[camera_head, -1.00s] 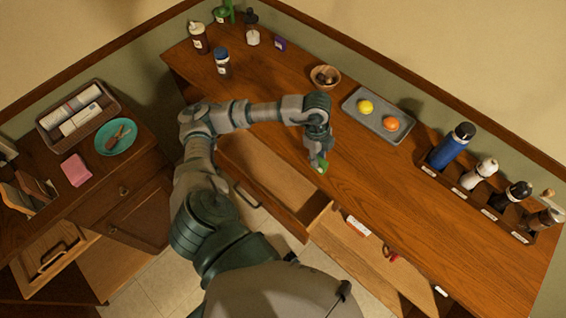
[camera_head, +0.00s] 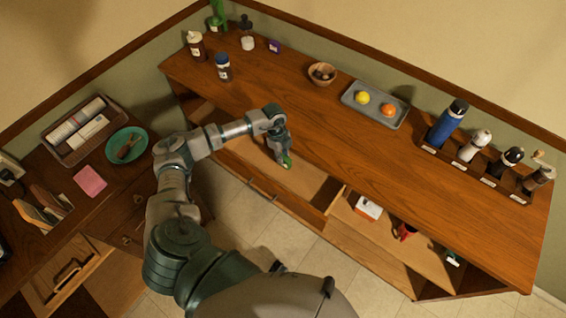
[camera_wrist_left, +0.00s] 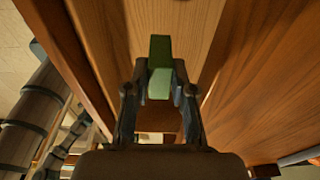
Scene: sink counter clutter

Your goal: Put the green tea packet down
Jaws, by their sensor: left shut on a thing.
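The green tea packet (camera_head: 287,163) is a small green block in the head view. It also shows in the left wrist view (camera_wrist_left: 160,58), upright between the fingers. My left gripper (camera_head: 283,157) is shut on it; the fingers show on both sides of it in the left wrist view (camera_wrist_left: 159,88). The packet is over an open, pale-bottomed drawer (camera_head: 307,183) at the front of the wooden counter. I cannot tell whether it touches the drawer bottom. My right gripper is not in view.
A second open drawer (camera_head: 385,238) holds a white-and-red box (camera_head: 368,207) and a red item (camera_head: 405,232). On the counter stand a bowl (camera_head: 322,74), a grey tray (camera_head: 375,117) with fruit, and a rack of bottles. The counter's front middle is clear.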

